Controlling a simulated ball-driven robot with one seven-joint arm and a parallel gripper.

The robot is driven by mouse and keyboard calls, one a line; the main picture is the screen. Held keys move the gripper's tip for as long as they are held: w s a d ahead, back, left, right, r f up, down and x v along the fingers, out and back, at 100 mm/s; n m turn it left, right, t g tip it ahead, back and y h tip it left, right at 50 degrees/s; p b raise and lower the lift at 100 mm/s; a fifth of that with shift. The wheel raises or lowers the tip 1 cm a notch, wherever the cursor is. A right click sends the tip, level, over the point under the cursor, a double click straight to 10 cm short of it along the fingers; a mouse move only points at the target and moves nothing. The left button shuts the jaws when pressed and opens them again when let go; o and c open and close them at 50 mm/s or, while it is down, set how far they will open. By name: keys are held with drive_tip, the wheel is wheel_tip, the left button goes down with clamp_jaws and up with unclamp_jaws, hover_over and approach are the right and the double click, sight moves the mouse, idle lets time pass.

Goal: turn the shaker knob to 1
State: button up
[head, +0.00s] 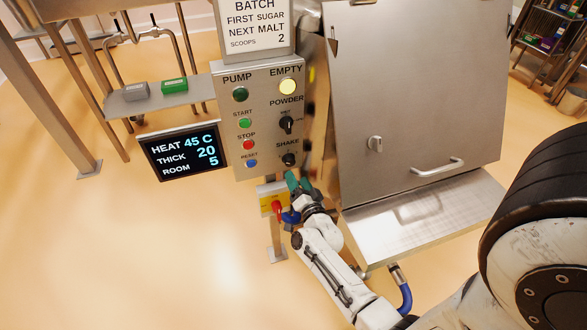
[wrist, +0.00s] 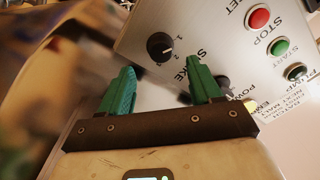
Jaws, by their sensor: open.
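The shaker knob (head: 289,159) is a small black round knob below the SHAKE label on the grey control panel (head: 262,122). In the wrist view the knob (wrist: 160,47) shows uncovered, with small number marks on its right. I cannot tell for certain which mark its pointer faces. My gripper (head: 298,180) has green fingers and is just below the knob in the head view. In the wrist view my gripper (wrist: 167,78) is open and empty, with the knob beyond the gap between the fingertips and apart from them.
The black powder knob (head: 287,124) is above the shaker knob. Green, red and blue buttons (head: 248,145) line the panel's left column. A yellow box with a red part (head: 272,199) is below the panel. The steel hopper (head: 415,90) stands close on the right.

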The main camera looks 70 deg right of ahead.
drive_tip(key=shift+v, duration=2.05)
drive_tip(key=shift+w+a, duration=0.1)
drive_tip(key=w+a+f+n+g+y, duration=0.1)
drive_tip(key=w+a+n+y, duration=0.2)
drive_tip(key=a+n+y, duration=0.45)
drive_tip(key=w+a+n+y, duration=0.4)
drive_tip(key=a+y, duration=0.1)
drive_tip(key=a, duration=0.6)
drive_tip(key=s+a+r+n+g, duration=0.2)
drive_tip(key=s+a+n+g, duration=0.1)
drive_tip(key=s, duration=0.5)
drive_tip(key=s+a+r+n+g, duration=0.2)
drive_tip(key=s+a+n+g, duration=0.1)
drive_tip(key=s+a+g, duration=0.2)
drive_tip(key=s+g+y, duration=0.1)
drive_tip(key=s+g, duration=0.1)
drive_tip(key=s, duration=0.2)
drive_tip(key=shift+s+a+r, duration=0.2)
drive_tip(key=shift+a+r, duration=0.1)
drive_tip(key=shift+a, duration=0.05)
drive_tip(key=shift+n, duration=0.25)
drive_tip(key=shift+c, duration=0.5)
